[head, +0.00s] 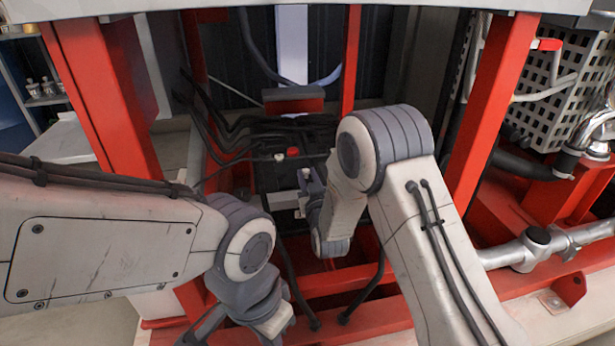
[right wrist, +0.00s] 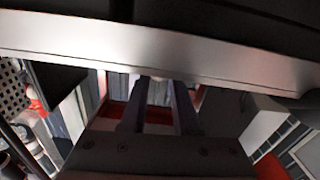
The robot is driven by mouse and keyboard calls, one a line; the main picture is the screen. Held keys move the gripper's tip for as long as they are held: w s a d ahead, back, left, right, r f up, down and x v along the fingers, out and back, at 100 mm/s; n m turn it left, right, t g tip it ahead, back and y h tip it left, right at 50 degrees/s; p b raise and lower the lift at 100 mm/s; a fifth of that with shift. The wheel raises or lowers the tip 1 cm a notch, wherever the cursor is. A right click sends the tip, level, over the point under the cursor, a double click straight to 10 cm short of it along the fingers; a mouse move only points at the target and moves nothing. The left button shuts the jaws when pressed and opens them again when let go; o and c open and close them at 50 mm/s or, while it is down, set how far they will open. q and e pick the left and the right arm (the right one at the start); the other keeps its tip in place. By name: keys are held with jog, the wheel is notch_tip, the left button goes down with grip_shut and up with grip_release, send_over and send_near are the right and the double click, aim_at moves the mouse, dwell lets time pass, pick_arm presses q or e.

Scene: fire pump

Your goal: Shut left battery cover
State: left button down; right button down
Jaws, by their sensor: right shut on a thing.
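A black battery box (head: 272,178) stands inside the red frame, with a small red cap (head: 293,152) on top and dark cables behind. I cannot clearly tell the left battery cover from the other dark parts. My right gripper (head: 304,190) reaches down to the front of the box and is partly hidden by its own wrist. In the right wrist view its two dark fingers (right wrist: 158,105) are shut on a small pale part (right wrist: 157,88), mostly hidden. My left gripper (head: 215,330) hangs low at the bottom edge, cut off by the picture, its jaw state unclear.
Red posts (head: 102,95) and another red post (head: 490,110) stand on both sides of the battery bay. A red lower beam (head: 340,283) crosses in front. A pale metal edge (right wrist: 230,72) crosses the right wrist view. Silver pipes (head: 535,248) are at the right.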

dwell(0.6)
jog(key=shift+d+f+m+b, duration=0.1)
jog(key=shift+f+m+b, duration=0.3)
jog(key=shift+f+b, duration=0.1)
jog(key=shift+r, duration=0.1)
jog(key=c, duration=0.7)
grip_release()
jog(key=shift+s+d+p, duration=0.35)
jog(key=shift+s+p, duration=0.05)
jog(key=shift+s, duration=1.3)
jog(key=shift+s+d+p, duration=0.35)
jog(key=shift+s+p, duration=0.05)
jog(key=shift+s, duration=1.35)
jog(key=shift+s+d+p, duration=0.35)
jog(key=shift+s+p, duration=0.05)
jog(key=shift+s, duration=1.3)
